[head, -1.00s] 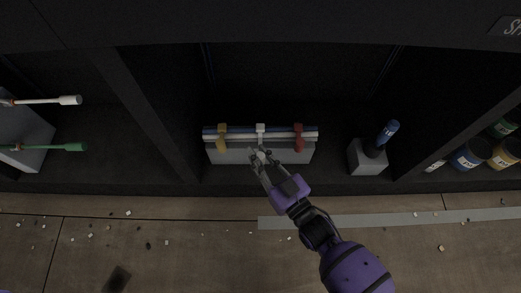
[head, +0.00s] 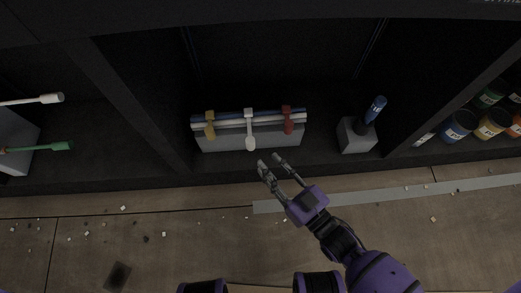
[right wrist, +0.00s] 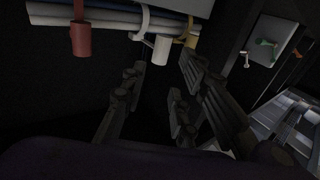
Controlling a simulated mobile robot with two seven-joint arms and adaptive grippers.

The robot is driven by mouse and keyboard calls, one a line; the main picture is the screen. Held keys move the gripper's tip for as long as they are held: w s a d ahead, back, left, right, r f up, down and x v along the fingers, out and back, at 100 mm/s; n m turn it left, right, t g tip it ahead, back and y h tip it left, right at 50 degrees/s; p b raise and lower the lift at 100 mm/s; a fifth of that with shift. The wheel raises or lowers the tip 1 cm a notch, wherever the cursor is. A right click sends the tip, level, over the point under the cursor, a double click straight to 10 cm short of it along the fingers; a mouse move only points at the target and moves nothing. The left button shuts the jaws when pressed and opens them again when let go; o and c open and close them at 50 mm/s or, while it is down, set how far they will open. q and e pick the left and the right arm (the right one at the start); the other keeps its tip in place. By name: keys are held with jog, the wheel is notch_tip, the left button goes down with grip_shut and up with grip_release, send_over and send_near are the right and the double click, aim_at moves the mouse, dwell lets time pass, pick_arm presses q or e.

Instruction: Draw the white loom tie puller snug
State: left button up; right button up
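A bundle of blue and white cables (head: 265,121) lies along a grey block, with yellow, white and red ties around it. The white loom tie puller (head: 250,143) hangs down over the block's front, lower than the yellow puller (head: 210,132) and the red puller (head: 288,127). In the right wrist view, the white puller (right wrist: 161,50) lies beyond my fingertips. My right gripper (head: 269,160) is open and empty, a little in front of and below the white puller, apart from it. My left gripper is not in view.
A grey block (head: 356,137) with a blue-handled tool (head: 374,108) stands right of the bundle. Dark cabinet dividers flank the bay. Paint cans (head: 460,124) stand far right. A white rod (head: 32,100) and a green rod (head: 35,147) are at left. The floor in front is littered with small debris.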

jog(key=shift+v, duration=1.2)
